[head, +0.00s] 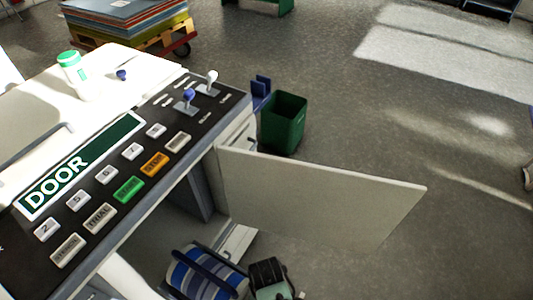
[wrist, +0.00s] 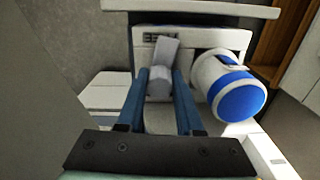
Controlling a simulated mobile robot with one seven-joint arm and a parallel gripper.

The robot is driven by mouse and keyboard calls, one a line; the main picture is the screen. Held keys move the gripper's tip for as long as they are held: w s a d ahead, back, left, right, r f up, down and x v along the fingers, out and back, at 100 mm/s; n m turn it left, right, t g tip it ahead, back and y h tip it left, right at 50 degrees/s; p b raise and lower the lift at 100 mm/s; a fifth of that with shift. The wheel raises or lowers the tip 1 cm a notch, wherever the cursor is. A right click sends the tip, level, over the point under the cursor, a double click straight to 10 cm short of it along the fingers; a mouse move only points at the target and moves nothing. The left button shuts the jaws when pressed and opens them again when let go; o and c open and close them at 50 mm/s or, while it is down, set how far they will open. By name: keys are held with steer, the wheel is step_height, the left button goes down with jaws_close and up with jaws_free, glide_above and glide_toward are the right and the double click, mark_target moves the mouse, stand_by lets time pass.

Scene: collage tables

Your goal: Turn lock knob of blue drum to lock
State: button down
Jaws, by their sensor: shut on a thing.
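The blue drum (wrist: 240,92) is a blue and white cylinder lying on its side, right of my fingers in the wrist view. The lock knob (wrist: 165,52) is a pale grey lever in front of a white panel, left of the drum. My gripper (wrist: 160,76) is shut on the knob, with one blue finger on each side of it. The knob's turn position is hard to tell. In the head view a blue and white striped round shape (head: 188,276), apparently the drum, shows at the bottom edge, below the open door. The knob is not visible there.
An open white door panel (head: 320,195) sticks out from the machine over the floor. A black control panel (head: 140,180) reads DOOR. A green bin (head: 284,122) stands behind the door. Clear floor (head: 440,240) lies to the right.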

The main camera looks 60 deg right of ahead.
steer(key=m+p, duration=0.2)
steer(key=m, duration=0.2)
steer(key=shift+r+m, duration=0.15)
steer(key=shift+m, duration=0.15)
steer(key=m+p, duration=0.2)
steer(key=m, duration=0.1)
steer(key=shift+m, duration=0.3)
steer(key=m+p, duration=0.1)
steer(key=m, duration=0.2)
steer(key=shift+m, duration=0.3)
steer(key=shift+m+p, duration=0.45)
steer(key=shift+m, duration=1.25)
steer(key=c, duration=0.6)
jaws_free()
step_height(320, 180, up, 13)
steer(key=p, duration=0.3)
